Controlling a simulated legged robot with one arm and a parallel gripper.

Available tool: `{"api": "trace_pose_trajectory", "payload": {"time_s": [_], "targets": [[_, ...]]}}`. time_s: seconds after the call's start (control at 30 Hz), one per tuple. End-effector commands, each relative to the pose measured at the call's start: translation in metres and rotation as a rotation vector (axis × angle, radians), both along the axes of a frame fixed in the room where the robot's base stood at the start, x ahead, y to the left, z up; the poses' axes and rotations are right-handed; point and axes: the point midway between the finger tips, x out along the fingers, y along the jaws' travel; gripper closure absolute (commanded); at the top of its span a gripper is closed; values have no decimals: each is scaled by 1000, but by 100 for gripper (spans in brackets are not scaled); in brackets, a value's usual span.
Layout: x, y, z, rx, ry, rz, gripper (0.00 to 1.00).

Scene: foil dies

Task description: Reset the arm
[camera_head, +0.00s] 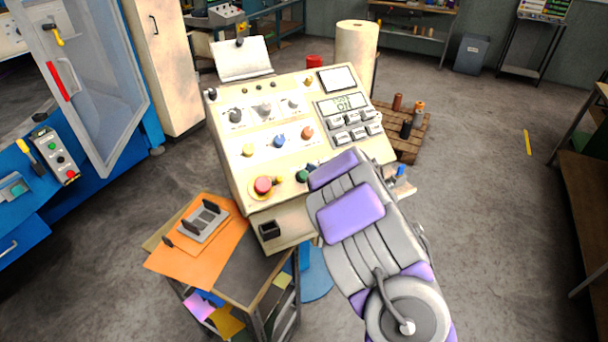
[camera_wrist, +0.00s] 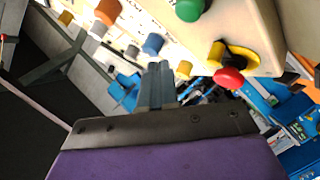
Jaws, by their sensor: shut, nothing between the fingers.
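My arm (camera_head: 350,212), grey with purple pads, reaches from the lower right of the head view up over the front of the cream control console (camera_head: 228,145). My gripper (camera_wrist: 157,85) shows in the wrist view as two dark narrow fingers closed together, with nothing between them. The fingers point toward the console's knobs, near the blue knob (camera_wrist: 153,44) and the small yellow button (camera_wrist: 184,69). I cannot tell whether they touch anything. In the head view the fingers are hidden by the arm.
The console carries a red button (camera_head: 263,185), a green knob (camera_head: 302,175) and a keypad (camera_head: 352,127). A cart (camera_head: 235,277) with orange sheets stands at its lower left. A pallet (camera_head: 412,145) with spools lies behind.

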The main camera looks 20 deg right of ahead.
Motion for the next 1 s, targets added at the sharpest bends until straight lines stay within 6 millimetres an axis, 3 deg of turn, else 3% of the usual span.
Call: {"api": "trace_pose_trajectory", "payload": {"time_s": [0.63,0.83,1.0], "targets": [[1,-3,4,-8,8,-20,100],[-4,-29,34,-51,92,-205,100],[-32,-53,66,-40,206,-447,100]]}}
